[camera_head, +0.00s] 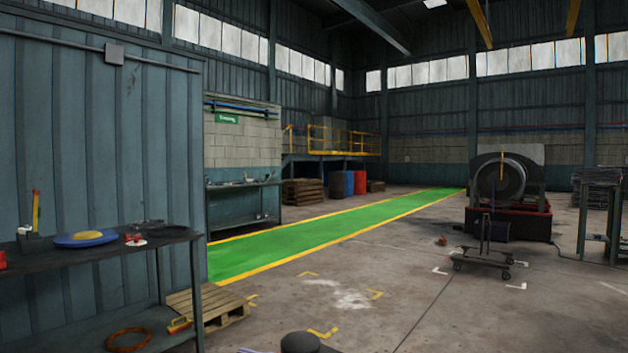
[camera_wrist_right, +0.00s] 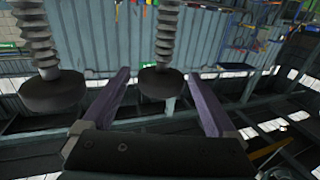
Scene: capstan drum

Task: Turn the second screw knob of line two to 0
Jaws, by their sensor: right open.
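In the right wrist view, which looks upside down, two dark round knobs sit on grey ribbed stems. One knob (camera_wrist_right: 54,92) is at the left. The other knob (camera_wrist_right: 161,84) lies between the finger ends of my right gripper (camera_wrist_right: 158,77). The gripper is open, with purple-grey fingers apart on both sides of that knob and no clear contact. I cannot tell which line or number each knob has, and no scale is readable. In the head view, a dark round knob top (camera_head: 300,342) shows at the bottom edge. My left gripper is in no view.
A dark workbench (camera_head: 110,252) with a blue disc (camera_head: 85,239) stands at the left by a metal wall. A pallet (camera_head: 210,305) lies beside it. A wheeled cart (camera_head: 483,258) and a large drum machine (camera_head: 505,190) stand at the right. The green walkway (camera_head: 320,232) is clear.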

